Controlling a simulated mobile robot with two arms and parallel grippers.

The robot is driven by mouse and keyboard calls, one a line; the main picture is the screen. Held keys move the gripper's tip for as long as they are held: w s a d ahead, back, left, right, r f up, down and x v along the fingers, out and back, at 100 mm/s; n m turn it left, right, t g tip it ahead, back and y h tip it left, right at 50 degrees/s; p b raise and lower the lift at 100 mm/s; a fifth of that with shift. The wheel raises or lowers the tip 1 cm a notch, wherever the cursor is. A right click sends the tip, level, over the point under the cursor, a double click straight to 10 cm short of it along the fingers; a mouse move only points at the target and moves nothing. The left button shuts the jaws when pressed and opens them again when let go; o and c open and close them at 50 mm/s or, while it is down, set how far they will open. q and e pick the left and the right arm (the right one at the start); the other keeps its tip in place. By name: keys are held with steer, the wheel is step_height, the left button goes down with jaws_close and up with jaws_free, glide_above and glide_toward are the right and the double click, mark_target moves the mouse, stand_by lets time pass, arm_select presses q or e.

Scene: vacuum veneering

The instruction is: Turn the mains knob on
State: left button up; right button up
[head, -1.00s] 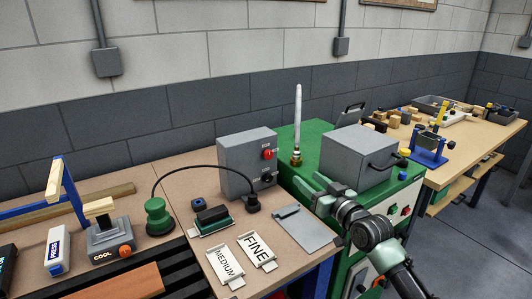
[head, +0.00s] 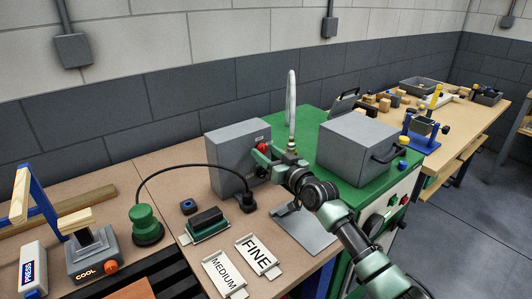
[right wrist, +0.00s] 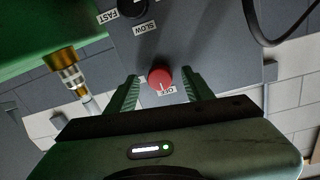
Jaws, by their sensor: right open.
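The mains knob is a red round knob (right wrist: 160,77) on the front of a grey control box (head: 226,160). An OFF label shows beside it in the right wrist view. The knob also shows in the head view (head: 262,148), just beyond the fingers. My right gripper (right wrist: 160,88) is open, with one green finger on each side of the knob. I cannot tell whether the fingers touch it. In the head view my right gripper (head: 264,162) is up at the box's front face. My left gripper is not in view.
A black speed knob (right wrist: 130,8) with FAST and SLOW labels sits on the same face. A black cable (head: 192,166) runs from the box to a green sander (head: 146,222). A green cabinet (head: 310,125) with a grey case (head: 352,150) stands to the right.

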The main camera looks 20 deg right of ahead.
steer(key=shift+w+a, duration=0.1)
steer(key=shift+w, duration=0.15)
steer(key=shift+r, duration=0.1)
jaws_close()
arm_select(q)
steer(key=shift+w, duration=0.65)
